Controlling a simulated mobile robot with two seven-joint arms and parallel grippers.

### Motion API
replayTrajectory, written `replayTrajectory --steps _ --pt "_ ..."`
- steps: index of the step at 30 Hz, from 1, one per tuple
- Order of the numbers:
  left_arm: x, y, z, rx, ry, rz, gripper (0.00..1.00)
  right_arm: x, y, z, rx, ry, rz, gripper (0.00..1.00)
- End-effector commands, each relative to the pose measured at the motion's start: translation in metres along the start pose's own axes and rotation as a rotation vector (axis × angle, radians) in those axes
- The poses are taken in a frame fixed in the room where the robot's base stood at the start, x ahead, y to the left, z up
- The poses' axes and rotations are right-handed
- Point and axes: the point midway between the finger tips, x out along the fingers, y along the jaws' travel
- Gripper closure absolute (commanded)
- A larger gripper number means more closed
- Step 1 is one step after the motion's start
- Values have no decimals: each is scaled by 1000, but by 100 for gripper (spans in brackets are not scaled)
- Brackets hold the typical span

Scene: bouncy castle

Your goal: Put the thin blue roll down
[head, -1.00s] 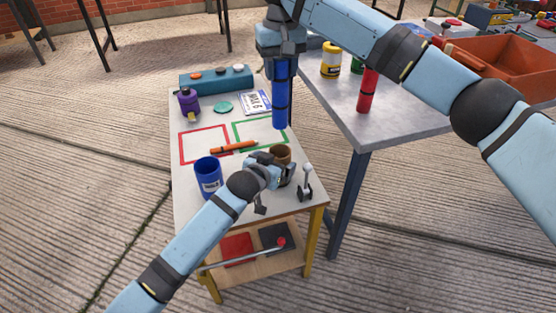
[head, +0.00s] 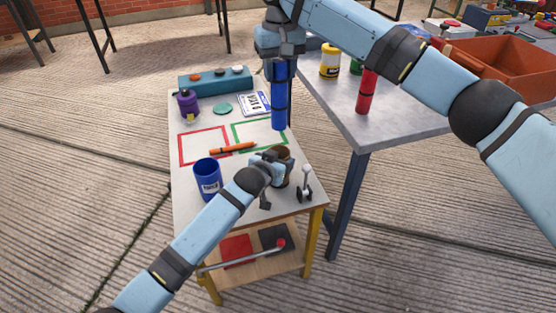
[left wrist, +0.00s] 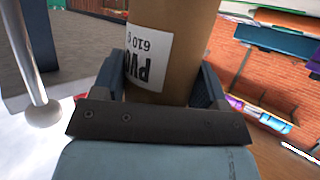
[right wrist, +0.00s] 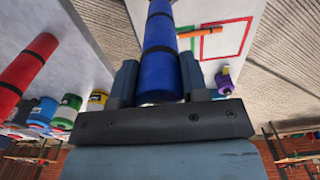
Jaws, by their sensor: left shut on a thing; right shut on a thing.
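The thin blue roll (head: 279,97), with black bands, hangs upright in my right gripper (head: 281,62), which is shut on its upper end. Its lower end shows over the table's right edge, by the green outlined rectangle (head: 236,139); I cannot tell whether it touches the table. In the right wrist view the roll (right wrist: 161,70) sits between both fingers. My left gripper (head: 275,167) is shut on a brown cylinder (head: 285,153) near the table's front right. The left wrist view shows this cylinder (left wrist: 192,45) with a white label between the fingers.
On the small table are a blue container (head: 207,178), an orange stick (head: 233,148), a red outlined rectangle (head: 181,150), a purple pot (head: 187,103), a teal disc (head: 222,109) and a lever (head: 305,183). A grey table (head: 400,128) bearing a red roll (head: 367,91) stands at right.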

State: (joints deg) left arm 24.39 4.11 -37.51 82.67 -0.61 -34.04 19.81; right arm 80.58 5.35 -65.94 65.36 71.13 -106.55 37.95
Motion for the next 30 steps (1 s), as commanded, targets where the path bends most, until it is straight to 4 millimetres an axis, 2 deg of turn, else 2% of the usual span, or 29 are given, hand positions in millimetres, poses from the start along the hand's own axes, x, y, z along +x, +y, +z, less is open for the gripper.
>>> replayTrajectory --steps 5,15,19,23,30 --pt "0 0 0 0 0 0 73 4 -3 0 146 1 -2 99" --pt "0 0 0 0 0 0 73 15 -3 0 670 0 -2 99" --pt "0 0 0 0 0 0 73 21 -1 1 759 -1 0 99" --pt "0 0 0 0 0 0 73 44 -1 1 777 -2 3 99" --pt "0 0 0 0 0 0 73 108 0 1 775 -2 2 99"
